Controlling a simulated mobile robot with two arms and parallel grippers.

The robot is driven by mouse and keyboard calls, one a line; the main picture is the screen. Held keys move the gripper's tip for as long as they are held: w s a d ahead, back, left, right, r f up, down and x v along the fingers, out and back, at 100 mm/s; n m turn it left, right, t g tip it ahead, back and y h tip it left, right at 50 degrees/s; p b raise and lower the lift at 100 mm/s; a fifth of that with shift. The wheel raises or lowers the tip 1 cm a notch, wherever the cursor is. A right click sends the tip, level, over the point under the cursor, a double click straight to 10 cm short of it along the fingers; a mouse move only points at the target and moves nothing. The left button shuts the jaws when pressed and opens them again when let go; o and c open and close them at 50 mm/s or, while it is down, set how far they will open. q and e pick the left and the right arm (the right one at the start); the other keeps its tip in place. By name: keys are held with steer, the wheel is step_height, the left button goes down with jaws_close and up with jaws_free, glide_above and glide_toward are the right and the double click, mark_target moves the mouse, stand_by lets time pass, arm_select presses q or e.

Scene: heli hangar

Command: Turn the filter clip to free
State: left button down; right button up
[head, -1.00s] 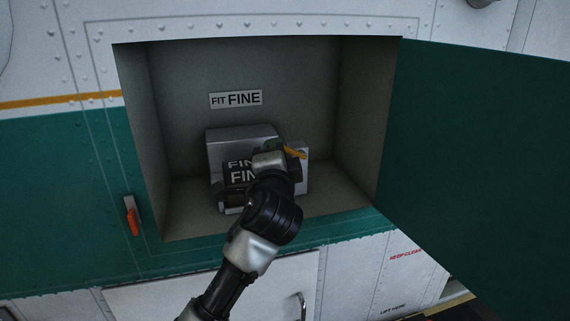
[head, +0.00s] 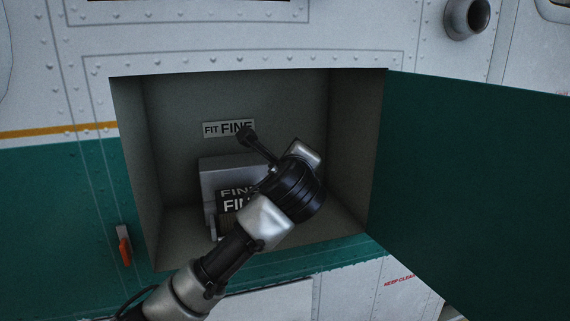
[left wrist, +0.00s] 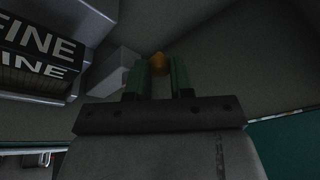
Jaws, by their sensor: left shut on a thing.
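The filter clip (left wrist: 158,63) shows in the left wrist view as a small orange-yellow piece between the green fingers of my left gripper (left wrist: 159,80), which is shut on it. In the head view my own wrist hides the clip and the fingers. The filter unit, a grey block (head: 222,172) with a black FINE label (head: 232,204), sits in the open bay, partly covered by my arm. The FINE label also shows at the upper left of the left wrist view (left wrist: 40,45). Whether the clip is turned cannot be seen. My right gripper is not in view.
A FIT FINE placard (head: 228,128) is on the bay's back wall. The green door (head: 470,180) stands open on the right. An orange latch handle (head: 124,250) is left of the bay. The bay walls are close around my wrist; its upper part is free.

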arm_select(q)
steer(key=shift+w+d+r+m, duration=0.25)
steer(key=shift+d+m, duration=0.25)
steer(key=shift+m, duration=0.3)
steer(key=c, duration=1.2)
jaws_free()
steer(key=shift+c, duration=0.2)
steer(key=shift+o, duration=1.3)
steer(key=shift+w+f, duration=0.1)
steer(key=shift+w, duration=0.05)
steer(key=s+r+b, duration=0.1)
steer(key=s+b, duration=0.4)
steer(key=s, duration=0.5)
steer(key=shift+s+d+r, duration=0.25)
steer(key=shift+s+r, duration=0.1)
steer(key=shift+r, duration=0.05)
